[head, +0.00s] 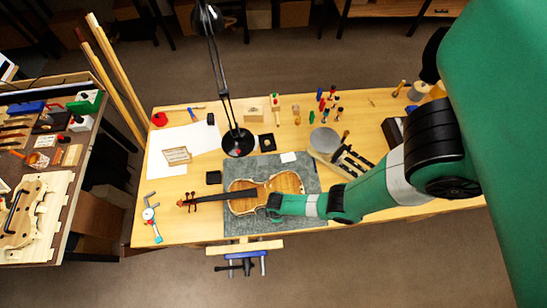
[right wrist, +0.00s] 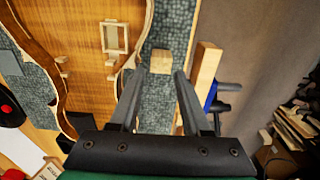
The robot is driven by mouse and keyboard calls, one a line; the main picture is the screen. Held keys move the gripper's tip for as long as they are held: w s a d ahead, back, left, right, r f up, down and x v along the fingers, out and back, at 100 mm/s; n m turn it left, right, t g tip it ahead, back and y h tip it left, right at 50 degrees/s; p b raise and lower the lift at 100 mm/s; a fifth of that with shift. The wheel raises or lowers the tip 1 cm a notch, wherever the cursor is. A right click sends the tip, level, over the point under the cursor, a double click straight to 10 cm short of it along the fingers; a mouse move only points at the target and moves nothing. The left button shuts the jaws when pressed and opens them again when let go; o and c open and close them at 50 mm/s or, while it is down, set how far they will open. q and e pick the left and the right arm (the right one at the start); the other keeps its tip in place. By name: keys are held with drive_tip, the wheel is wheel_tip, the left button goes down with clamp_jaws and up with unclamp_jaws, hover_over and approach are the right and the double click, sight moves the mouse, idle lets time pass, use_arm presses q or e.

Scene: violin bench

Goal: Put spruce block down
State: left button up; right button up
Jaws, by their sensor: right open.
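My right gripper (head: 273,207) is over the lower edge of the violin (head: 243,205) in the head view. In the right wrist view its two fingers (right wrist: 160,80) are apart. A small pale wooden block (right wrist: 160,61), likely the spruce block, shows between and just beyond the fingertips, against the grey mat (right wrist: 158,117). I cannot tell whether a finger touches it. The violin body (right wrist: 85,45) lies left of the block in that view, with a small pale frame and several small wood pieces on it. The block is not distinguishable in the head view. My left gripper is not in view.
A vise with wooden jaws (head: 245,247) is at the bench's front edge; a pale wooden bar (right wrist: 206,75) stands right of the fingers. A black lamp (head: 238,142) and small bottles are behind the violin. The bench right of my arm has free room.

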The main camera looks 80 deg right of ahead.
wheel_tip(320, 180, down, 4)
drive_tip(key=b, duration=0.3)
drive_tip(key=shift+f, duration=0.25)
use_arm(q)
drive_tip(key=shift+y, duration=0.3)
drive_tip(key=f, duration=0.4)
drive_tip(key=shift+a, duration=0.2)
use_arm(e)
drive_tip(key=shift+r, duration=0.2)
clamp_jaws()
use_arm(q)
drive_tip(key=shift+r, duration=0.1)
use_arm(e)
drive_tip(key=shift+r, duration=0.1)
